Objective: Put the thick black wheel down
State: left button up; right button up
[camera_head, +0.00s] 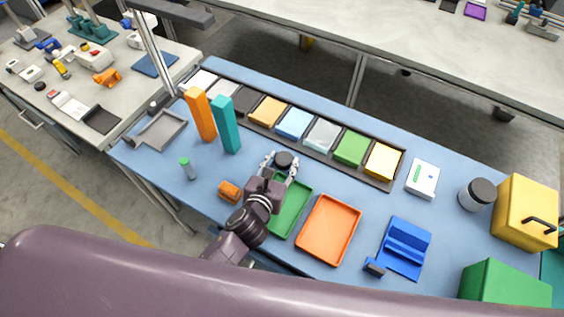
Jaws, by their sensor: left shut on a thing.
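The thick black wheel (284,159) is a short dark round piece near the middle of the blue table in the head view. My left gripper (281,164) is shut on it, with a finger on either side. The wheel is over the table between the row of coloured bins and the green tray. I cannot tell whether it touches the table. My left wrist covers part of the green tray (297,204). My right gripper is not in view.
An orange tray (329,230) lies right of the green one. A long black rack (316,152) of coloured bins runs behind. Tall orange (201,114) and teal (226,125) blocks stand left. A small orange piece (229,191) lies left of my wrist. A blue holder (405,247) is at right.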

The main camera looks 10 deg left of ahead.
pick_arm(q)
jog(key=shift+f, duration=0.1)
jog(key=o, duration=1.2)
jog(key=shift+c, duration=0.2)
